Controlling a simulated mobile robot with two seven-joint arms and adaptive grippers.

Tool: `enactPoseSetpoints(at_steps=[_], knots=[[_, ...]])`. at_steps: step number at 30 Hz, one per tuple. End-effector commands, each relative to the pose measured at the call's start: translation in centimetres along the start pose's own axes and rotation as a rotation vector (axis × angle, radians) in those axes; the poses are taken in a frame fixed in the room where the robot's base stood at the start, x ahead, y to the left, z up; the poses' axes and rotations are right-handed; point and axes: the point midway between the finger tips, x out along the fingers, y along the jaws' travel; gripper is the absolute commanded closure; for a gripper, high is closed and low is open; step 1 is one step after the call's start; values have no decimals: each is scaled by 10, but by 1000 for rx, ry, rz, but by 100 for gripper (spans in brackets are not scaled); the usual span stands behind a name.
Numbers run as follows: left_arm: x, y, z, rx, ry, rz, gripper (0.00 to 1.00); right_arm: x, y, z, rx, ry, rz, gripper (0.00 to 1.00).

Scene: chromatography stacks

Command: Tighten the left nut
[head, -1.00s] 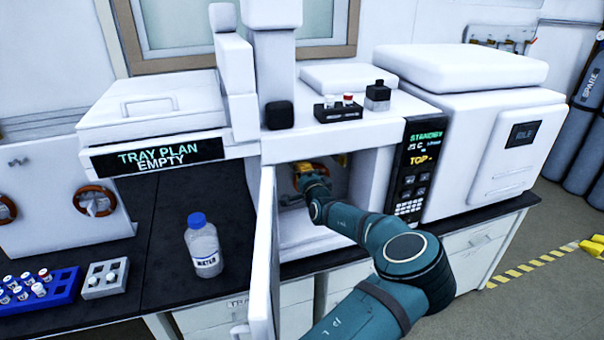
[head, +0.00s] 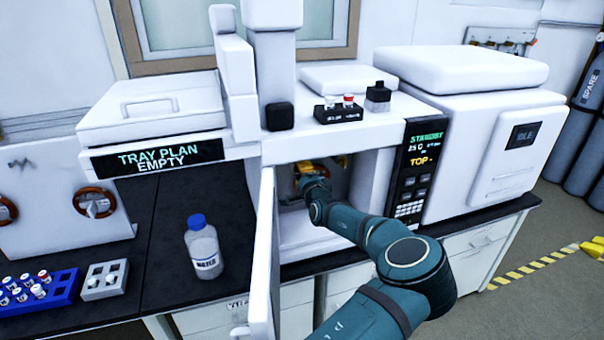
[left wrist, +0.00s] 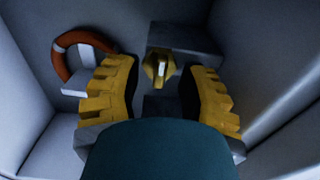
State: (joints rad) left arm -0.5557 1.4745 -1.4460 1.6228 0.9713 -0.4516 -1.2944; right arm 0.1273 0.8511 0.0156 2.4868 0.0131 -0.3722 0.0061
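A brass, hex-shaped nut (left wrist: 160,68) with a pale slot or tab at its centre sits at a grey block (left wrist: 185,37) inside a white chamber. My left gripper (left wrist: 163,85) has yellow stepped fingers, one on each side of the nut, with a gap to it on both sides. In the head view, my left gripper (head: 311,172) reaches through the open front of the white instrument (head: 300,140). The nut under it cannot be made out there. A small yellow part (head: 342,160) shows to its right. My right gripper is not in view.
An orange ring (left wrist: 62,58) hangs on the chamber wall left of the fingers. The white door (head: 262,265) stands open left of my arm. A water bottle (head: 203,247) stands on the black bench. The control panel (head: 419,170) is to the right.

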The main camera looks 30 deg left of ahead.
Motion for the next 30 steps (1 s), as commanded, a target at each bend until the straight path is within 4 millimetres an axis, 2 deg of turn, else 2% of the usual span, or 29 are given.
enactPoseSetpoints(at_steps=[4, 8, 15, 21, 25, 30], knots=[[-4, 0, -1, 0, 1, 1, 60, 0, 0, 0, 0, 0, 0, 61], [-20, 0, -2, -1, 2, 1, 60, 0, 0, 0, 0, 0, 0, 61], [-68, 0, -1, 1, 2, 1, 60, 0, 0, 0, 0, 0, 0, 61], [-102, 0, -1, 1, 2, 0, 60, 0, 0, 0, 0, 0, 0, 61], [-115, 0, 0, 1, 1, 0, 60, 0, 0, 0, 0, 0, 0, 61], [-120, 0, 0, 0, -1, 0, 60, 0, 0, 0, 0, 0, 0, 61]])
